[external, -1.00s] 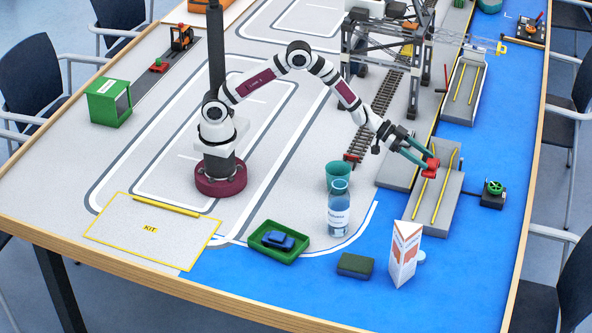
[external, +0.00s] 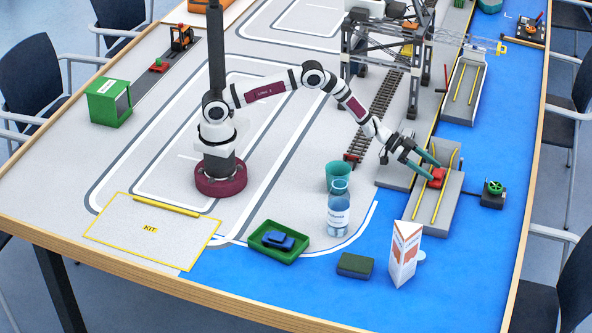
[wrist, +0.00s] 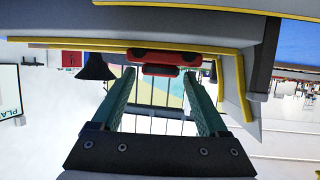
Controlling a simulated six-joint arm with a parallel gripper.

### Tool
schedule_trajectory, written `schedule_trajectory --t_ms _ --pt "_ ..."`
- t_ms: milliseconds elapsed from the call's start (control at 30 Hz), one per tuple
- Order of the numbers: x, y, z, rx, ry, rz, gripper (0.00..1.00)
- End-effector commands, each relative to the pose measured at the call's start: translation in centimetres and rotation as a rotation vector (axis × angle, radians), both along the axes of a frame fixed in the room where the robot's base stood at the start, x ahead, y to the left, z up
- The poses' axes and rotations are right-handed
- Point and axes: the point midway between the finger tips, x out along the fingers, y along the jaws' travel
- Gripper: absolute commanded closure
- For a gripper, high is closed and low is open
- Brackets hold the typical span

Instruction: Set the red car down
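The red car (external: 437,178) is on the grey barge (external: 421,215) beside the blue area, between its two yellow rails. In the wrist view the red car (wrist: 165,56) shows upside down just beyond my fingertips, close to the barge's yellow edge. My gripper (external: 434,171) reaches down to the car from the upper left. In the wrist view its teal fingers (wrist: 160,80) stand apart, with a gap on either side of the car's narrower part. The fingers look open around the car's near end. The contact under the car is hidden.
A second barge (external: 465,88) lies behind, and a gantry crane (external: 390,45) stands to the upper left. A teal cup (external: 338,176), a bottle (external: 338,210) and a triangular card (external: 404,254) stand nearer. A black device with a green wheel (external: 493,193) is to the right.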

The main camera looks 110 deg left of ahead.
Motion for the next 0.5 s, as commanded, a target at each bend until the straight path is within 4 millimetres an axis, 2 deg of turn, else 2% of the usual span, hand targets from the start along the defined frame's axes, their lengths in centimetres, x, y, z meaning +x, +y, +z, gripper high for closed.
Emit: schedule_trajectory --t_ms 367,500 --pt "0.0 0.0 0.3 0.0 -0.001 0.0 0.11" --pt "-1.9 0.4 1.1 -0.001 0.001 0.003 0.11"
